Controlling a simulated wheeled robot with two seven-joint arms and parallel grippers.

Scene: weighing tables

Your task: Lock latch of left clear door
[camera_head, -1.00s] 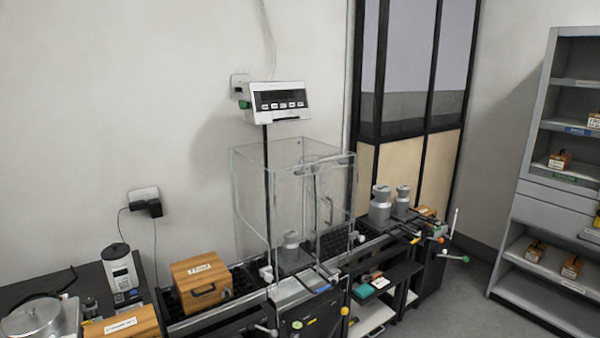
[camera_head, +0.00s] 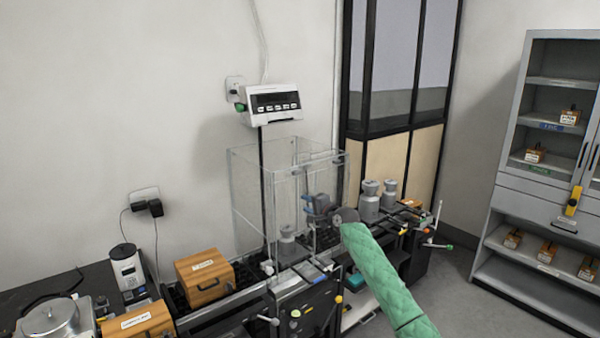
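The clear box (camera_head: 249,205) stands on the weighing table with transparent walls and a door on its right-facing front. I cannot make out the door's latch; the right gripper covers part of that side. My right gripper (camera_head: 311,211), dark blue-grey, is at the clear box's right front side, at about mid height. It is too small and dark to tell whether its fingers are open or shut, or whether it touches the door. My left gripper is not in view.
A grey metal weight (camera_head: 287,245) stands inside the clear box. A display (camera_head: 273,104) is above it. A wooden case (camera_head: 204,277) sits to the left. More grey weights (camera_head: 369,202) stand to the right. A shelf cabinet (camera_head: 508,188) with a yellow fitting (camera_head: 573,201) is at far right.

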